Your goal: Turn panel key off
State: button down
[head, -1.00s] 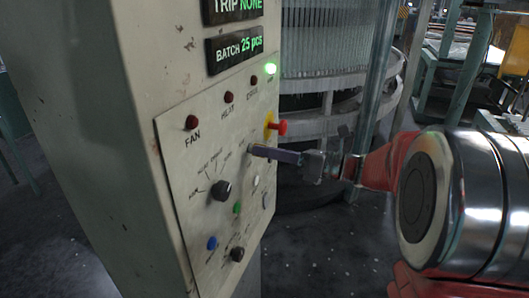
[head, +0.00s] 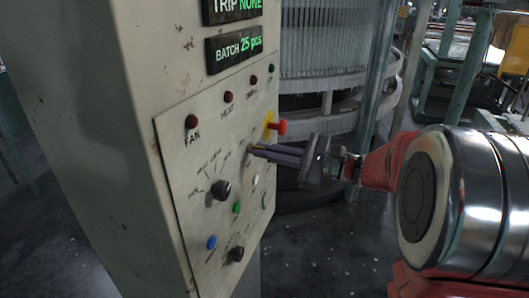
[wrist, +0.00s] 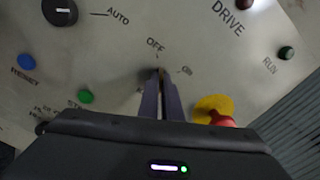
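The panel key (wrist: 160,73) is mostly hidden between my fingertips; a thin brownish sliver of it shows in the wrist view. It sits in the panel (head: 180,165) just below the OFF mark, with the ON mark to its right. My gripper (head: 254,149) reaches the panel from the right, its two dark fingers close together around the key; its tips also show in the wrist view (wrist: 160,76). The RUN lamp (head: 270,68) is dark green and unlit; it is also dark in the wrist view (wrist: 287,53).
A red mushroom button on a yellow base (head: 278,127) sits close beside my gripper. A black selector knob (head: 220,190), a green button (head: 237,207) and a blue button (head: 212,242) lie below. A display (head: 234,48) reads BATCH 25 pcs. A round glass-tube rack (head: 320,50) stands behind.

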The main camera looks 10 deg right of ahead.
jog(key=shift+d+f+n, duration=0.1)
jog(key=shift+f+n, duration=0.05)
jog(key=shift+n, duration=1.45)
jog(key=c, duration=2)
grip_release()
jog(key=v, duration=1.3)
jog(key=shift+s+d, duration=0.25)
jog(key=shift+d, duration=0.05)
jog(key=shift+w, duration=0.1)
